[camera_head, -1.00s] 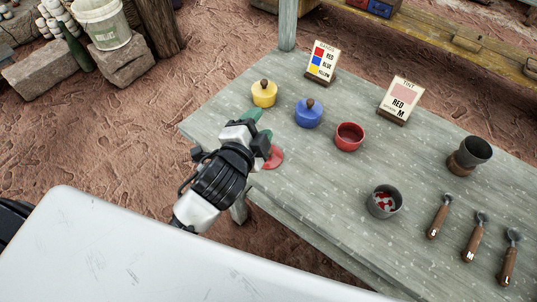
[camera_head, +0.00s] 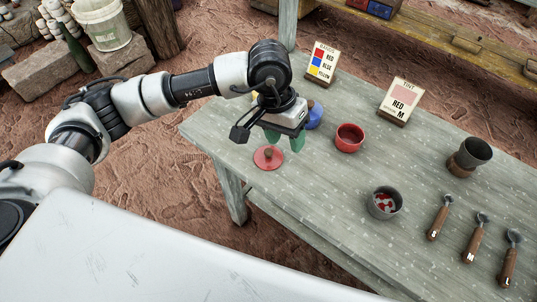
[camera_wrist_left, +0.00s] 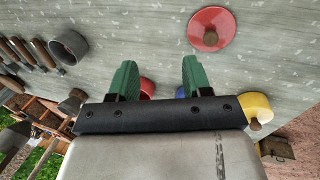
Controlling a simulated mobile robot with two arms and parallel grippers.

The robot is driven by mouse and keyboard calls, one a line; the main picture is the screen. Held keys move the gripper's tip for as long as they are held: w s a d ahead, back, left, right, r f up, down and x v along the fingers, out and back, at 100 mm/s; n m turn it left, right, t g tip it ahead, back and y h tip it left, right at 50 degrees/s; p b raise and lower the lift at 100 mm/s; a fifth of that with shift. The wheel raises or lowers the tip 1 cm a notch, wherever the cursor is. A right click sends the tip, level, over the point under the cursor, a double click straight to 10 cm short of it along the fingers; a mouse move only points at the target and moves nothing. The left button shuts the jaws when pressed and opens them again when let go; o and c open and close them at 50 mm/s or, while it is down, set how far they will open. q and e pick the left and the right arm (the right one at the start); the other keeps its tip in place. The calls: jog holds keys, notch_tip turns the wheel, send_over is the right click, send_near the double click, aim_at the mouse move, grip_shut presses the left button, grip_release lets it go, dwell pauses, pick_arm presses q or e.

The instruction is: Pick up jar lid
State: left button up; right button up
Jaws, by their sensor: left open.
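A red jar lid (camera_head: 268,157) with a brown knob lies flat on the grey wooden table near its left front edge. It also shows at the top of the left wrist view (camera_wrist_left: 211,30). My left gripper (camera_head: 284,143) is open and empty, its green fingers pointing down above the table, close to the lid on its right and far side. In the left wrist view its fingers (camera_wrist_left: 157,75) are spread apart and the lid is not between them. An open red jar (camera_head: 349,138) stands to the right. My right gripper is not in view.
Two signs (camera_head: 322,62) stand at the back. A grey cup (camera_head: 384,203), a dark cup on a wooden stand (camera_head: 470,156) and three scoops (camera_head: 475,238) occupy the right.

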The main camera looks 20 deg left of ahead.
pick_arm(q)
jog(key=w+a+y, duration=0.2)
jog(key=a, duration=0.2)
jog(key=m, duration=0.1)
send_over(268, 150)
jog(key=shift+t+y, duration=0.3)
jog(key=shift+t, duration=0.1)
notch_tip(268, 150, down, 4)
jog(key=shift+s+f+p, duration=0.1)
jog(key=shift+s+p, duration=0.05)
jog(key=shift+p, duration=0.2)
jog(key=shift+f+p, duration=0.7)
jog(key=shift+f, duration=2.2)
grip_shut()
jog(key=shift+r, duration=0.1)
